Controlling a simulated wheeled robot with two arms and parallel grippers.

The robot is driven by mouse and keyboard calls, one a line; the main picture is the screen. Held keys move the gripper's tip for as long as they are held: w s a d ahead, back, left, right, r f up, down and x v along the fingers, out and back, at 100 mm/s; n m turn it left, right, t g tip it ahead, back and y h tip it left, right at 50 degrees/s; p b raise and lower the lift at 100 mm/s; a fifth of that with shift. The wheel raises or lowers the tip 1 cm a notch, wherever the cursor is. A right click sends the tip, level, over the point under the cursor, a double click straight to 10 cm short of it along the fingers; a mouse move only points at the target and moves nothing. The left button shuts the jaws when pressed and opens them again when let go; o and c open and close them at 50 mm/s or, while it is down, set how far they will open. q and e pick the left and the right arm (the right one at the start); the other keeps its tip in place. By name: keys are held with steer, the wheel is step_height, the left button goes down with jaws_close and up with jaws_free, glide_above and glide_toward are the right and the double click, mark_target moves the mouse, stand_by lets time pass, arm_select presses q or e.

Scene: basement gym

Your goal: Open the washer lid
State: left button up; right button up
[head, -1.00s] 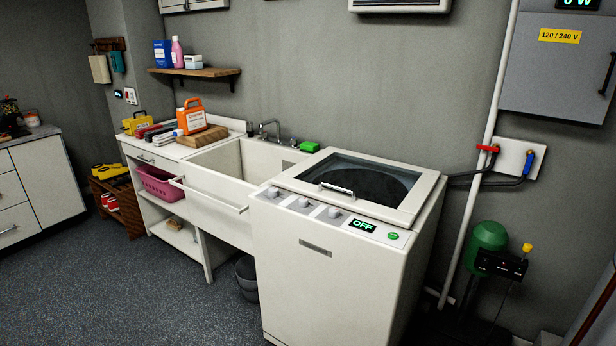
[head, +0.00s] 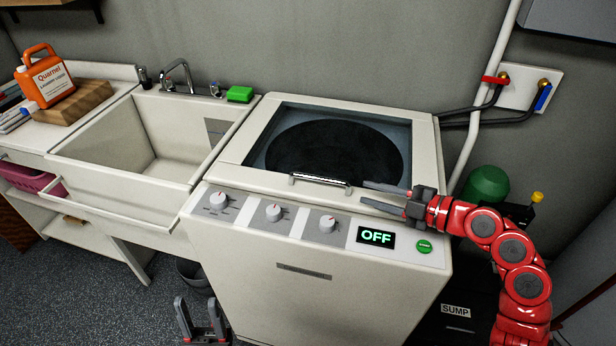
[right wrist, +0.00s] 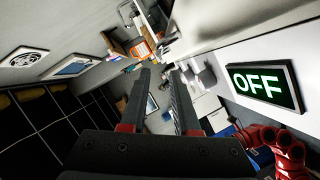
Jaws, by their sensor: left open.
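The white washer (head: 310,285) stands in the middle of the head view. Its lid (head: 228,163) is shut, with a dark round window (head: 335,150). The lid's metal handle (head: 320,180) is at the front edge. My right gripper (head: 365,193) is open, reaching in from the right over the lid's front edge. Its fingers point left at the handle, just right of it, with nothing between them. In the right wrist view the two fingers (right wrist: 160,80) stand apart and empty. My left gripper (head: 197,303) is open and empty, low in front of the washer.
The washer's panel has knobs (head: 274,213), an OFF display (head: 376,237) and a green button (head: 424,246). A sink (head: 150,140) with a green sponge (head: 240,94) adjoins on the left. Pipes (head: 486,110) and a green tank (head: 487,184) are at the right. A bucket (head: 193,276) stands below the sink.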

mark_target(323, 180)
steer(key=p+x, duration=0.1)
steer(key=x, duration=1.4)
steer(key=shift+a+r, duration=0.1)
steer(key=shift+r, duration=0.1)
jaws_close()
stand_by(0.6)
